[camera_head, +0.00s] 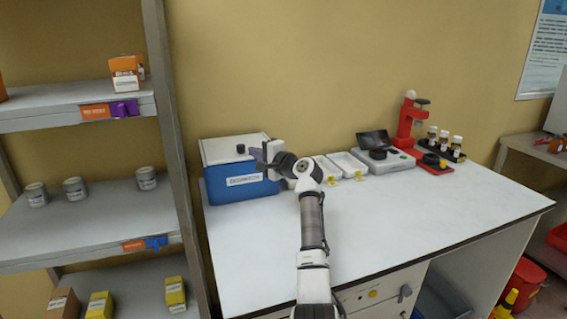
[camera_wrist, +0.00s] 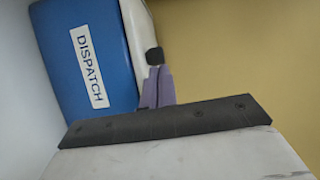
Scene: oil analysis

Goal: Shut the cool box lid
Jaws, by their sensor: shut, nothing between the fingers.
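The cool box (camera_head: 240,189) is a blue box with a white label, at the left end of the white bench. Its white lid (camera_head: 217,150) with a black knob (camera_head: 240,148) appears to lie flat across the top, with no gap that I can see. In the wrist view the blue side (camera_wrist: 88,45) with its DISPATCH label and the white lid edge (camera_wrist: 137,30) appear sideways. My gripper (camera_head: 259,158) is at the box's upper right; its purple fingers (camera_wrist: 157,72) are shut and empty, close to the knob. I cannot tell whether they touch the lid.
White trays (camera_head: 345,163) and a grey instrument (camera_head: 385,158) stand right of the box along the wall. A red stand (camera_head: 408,120) and several small bottles are farther right. A shelf post (camera_head: 180,150) stands close on the left. The bench front is clear.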

